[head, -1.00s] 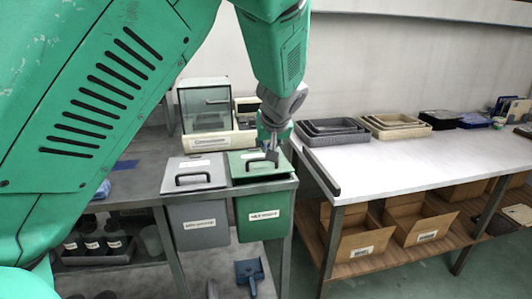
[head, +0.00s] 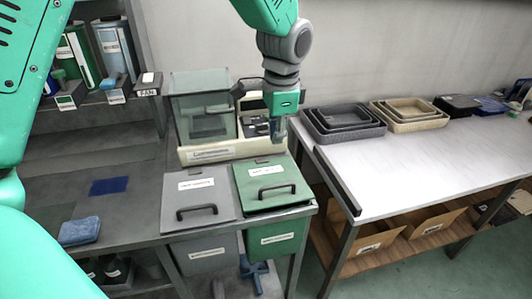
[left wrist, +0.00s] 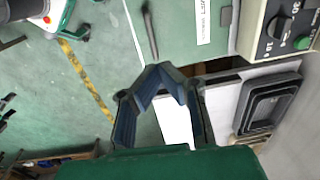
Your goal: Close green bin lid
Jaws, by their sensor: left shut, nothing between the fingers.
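The green bin (head: 278,241) hangs at the front of the grey bench, right of a grey bin (head: 205,254). Its green lid (head: 250,203) lies flat over the top, with a dark handle (head: 277,191) near its front edge and a white label behind. My left gripper (head: 279,138) is above the lid's back edge, apart from it, pointing down. The left wrist view shows its fingers (left wrist: 163,72) drawn together with nothing between them, and part of the green lid (left wrist: 178,42) beyond. My right gripper is not in view.
A glass-walled scale (head: 203,112) stands behind the bins, close left of my gripper. The grey bin's lid (head: 190,190) lies alongside. A white table (head: 410,165) with nested trays (head: 342,125) is to the right. Shelves with binders stand at the back left.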

